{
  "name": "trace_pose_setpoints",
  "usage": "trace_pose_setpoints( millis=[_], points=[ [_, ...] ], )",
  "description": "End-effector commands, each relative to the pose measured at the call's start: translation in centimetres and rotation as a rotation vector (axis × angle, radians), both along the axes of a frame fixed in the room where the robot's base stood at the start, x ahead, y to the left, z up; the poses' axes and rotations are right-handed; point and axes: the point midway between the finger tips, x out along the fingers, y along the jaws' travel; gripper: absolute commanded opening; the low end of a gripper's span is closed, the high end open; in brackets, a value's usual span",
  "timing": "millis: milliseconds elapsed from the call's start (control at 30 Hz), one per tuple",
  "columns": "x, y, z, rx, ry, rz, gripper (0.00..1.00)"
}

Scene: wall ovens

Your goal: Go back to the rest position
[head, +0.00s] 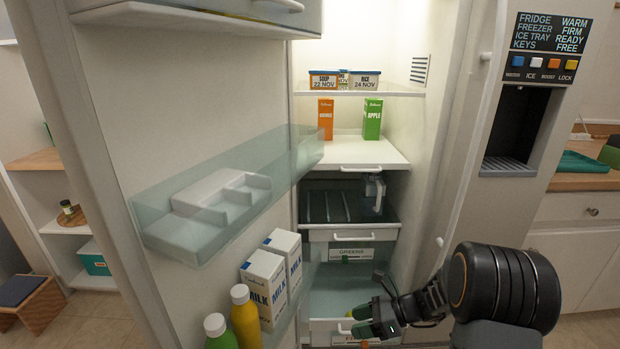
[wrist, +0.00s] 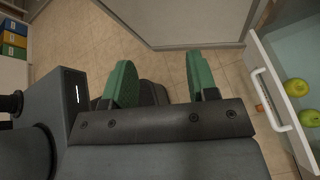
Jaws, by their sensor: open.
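My gripper (head: 369,304) is in front of the open fridge, low down by the bottom drawer (head: 328,326). In the wrist view its two green fingers (wrist: 162,85) stand apart with nothing between them, over the tiled floor. That view shows an open drawer with a white handle (wrist: 269,100) to the right of the fingers, apart from them. My wrist hides part of the lower fridge in the head view.
The open fridge door (head: 120,90) fills the left, with milk cartons (head: 264,285) and bottles (head: 245,315) in its rack. A greens drawer (head: 340,250) is above the bottom drawer. The dispenser door (head: 520,150) and a counter (head: 590,180) stand right.

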Motion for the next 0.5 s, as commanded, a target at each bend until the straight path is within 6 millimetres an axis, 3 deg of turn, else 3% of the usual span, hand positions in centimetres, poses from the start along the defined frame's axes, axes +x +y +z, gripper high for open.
trace_pose_setpoints(
  millis=[33, 100, 300, 500],
  points=[
    [-1.4, 0.7, 5.4, -0.09, -0.106, 0.117, 0.53],
    [-3.5, 1.1, 9.3, -0.214, -0.248, 0.285, 0.53],
    [-8.6, 0.4, 19.5, -0.552, -0.646, 0.77, 0.53],
    [-11.8, -1.4, 27.3, -0.832, -0.958, 1.192, 0.53]
  ],
)
